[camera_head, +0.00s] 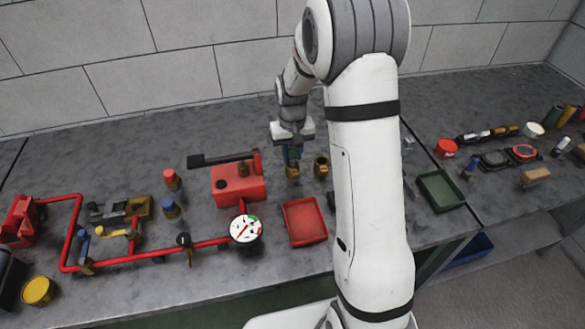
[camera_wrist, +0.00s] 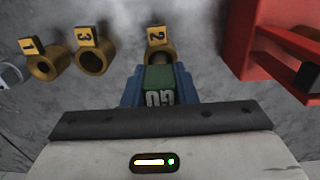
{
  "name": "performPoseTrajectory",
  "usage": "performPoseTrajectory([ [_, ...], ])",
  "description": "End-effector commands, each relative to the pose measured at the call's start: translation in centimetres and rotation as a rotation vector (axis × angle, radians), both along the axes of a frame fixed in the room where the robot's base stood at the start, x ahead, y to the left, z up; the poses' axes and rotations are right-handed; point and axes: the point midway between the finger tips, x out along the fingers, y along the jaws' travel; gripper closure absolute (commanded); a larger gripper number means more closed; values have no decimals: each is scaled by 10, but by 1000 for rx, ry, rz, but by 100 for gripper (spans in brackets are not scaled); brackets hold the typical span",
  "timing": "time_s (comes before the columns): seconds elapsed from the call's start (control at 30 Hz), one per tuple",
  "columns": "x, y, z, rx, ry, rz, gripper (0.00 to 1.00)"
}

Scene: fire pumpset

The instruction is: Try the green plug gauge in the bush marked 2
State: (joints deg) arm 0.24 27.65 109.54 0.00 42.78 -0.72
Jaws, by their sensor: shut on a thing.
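My gripper (camera_wrist: 159,82) is shut on the green plug gauge (camera_wrist: 159,79), whose handle reads GO, between blue fingers. In the head view my gripper (camera_head: 291,151) is just above a brass bush (camera_head: 293,171). In the wrist view the bush marked 2 (camera_wrist: 173,49), with a yellow tag, is directly beyond the gauge, and the gauge's end overlaps its mouth. I cannot tell how far the end is inside. The bush marked 3 (camera_wrist: 96,61) and the bush marked 1 (camera_wrist: 42,67) stand to the left, and 3 has an open bore.
A red pump block (camera_head: 238,187) with a dark lever stands left of my gripper. A red tray (camera_head: 304,222) lies in front, by a pressure gauge (camera_head: 245,229). A green tray (camera_head: 440,190) is to the right, past my arm. Red pipework fills the bench's left.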

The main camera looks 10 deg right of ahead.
Motion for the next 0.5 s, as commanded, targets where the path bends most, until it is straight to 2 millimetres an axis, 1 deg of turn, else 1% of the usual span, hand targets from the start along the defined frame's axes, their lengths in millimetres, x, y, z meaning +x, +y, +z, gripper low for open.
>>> performPoseTrajectory([
  [0.03, 0, 0, 3, 0, -1, 0, 100],
  [0.5, 0, 0, 17, 0, 0, 0, 100],
])
